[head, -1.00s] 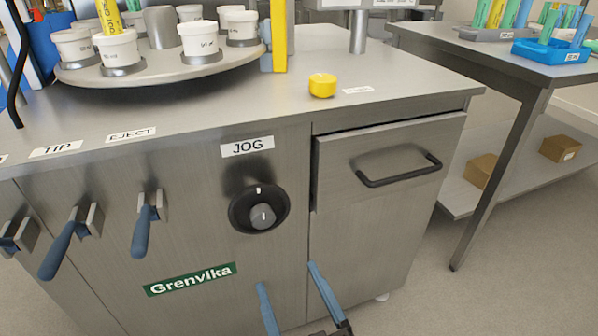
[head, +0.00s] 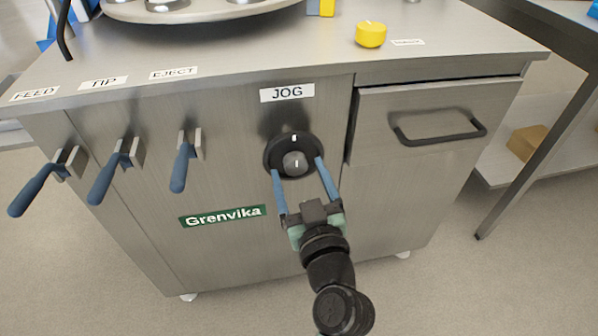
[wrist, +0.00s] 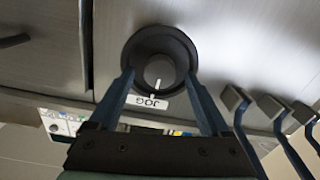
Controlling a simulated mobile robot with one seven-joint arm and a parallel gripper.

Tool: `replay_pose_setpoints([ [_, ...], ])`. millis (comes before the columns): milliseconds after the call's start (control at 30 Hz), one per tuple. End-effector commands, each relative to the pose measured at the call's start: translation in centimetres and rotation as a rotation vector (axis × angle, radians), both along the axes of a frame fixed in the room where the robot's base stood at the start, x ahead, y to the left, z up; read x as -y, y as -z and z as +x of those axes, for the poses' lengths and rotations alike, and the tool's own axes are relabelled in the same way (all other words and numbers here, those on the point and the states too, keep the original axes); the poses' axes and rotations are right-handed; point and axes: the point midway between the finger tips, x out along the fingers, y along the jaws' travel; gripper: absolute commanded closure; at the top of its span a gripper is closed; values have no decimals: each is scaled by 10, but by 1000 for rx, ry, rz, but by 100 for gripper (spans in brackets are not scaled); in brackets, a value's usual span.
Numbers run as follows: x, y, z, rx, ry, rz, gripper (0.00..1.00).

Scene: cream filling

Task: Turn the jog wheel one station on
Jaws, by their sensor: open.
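The jog wheel (head: 294,158) is a black dial with a grey centre hub and a white mark, on the steel front panel under the JOG label (head: 287,93). In the head view its white mark points up. My gripper (head: 299,164) is open, its two blue fingers reaching up to the left and right sides of the wheel. In the wrist view the wheel (wrist: 159,62) sits between the fingertips of my gripper (wrist: 159,78). I cannot tell whether the fingers touch the rim.
Blue-handled FEED, TIP and EJECT levers (head: 110,172) stick out at the left. A drawer with a dark handle (head: 437,131) is at the right. A yellow knob (head: 370,34) stands on the top, below the turntable's (head: 205,10) right side. A side table (head: 570,30) is at far right.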

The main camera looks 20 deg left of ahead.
Motion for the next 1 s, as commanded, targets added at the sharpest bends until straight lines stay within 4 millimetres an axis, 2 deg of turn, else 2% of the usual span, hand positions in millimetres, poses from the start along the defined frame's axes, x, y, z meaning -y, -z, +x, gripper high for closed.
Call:
replay_pose_setpoints([
  [367,-4,0,5,0,0,0,19],
  [800,-4,0,5,0,0,0,96],
  [833,-4,0,5,0,0,0,100],
  [1000,-4,0,5,-3,0,5,100],
])
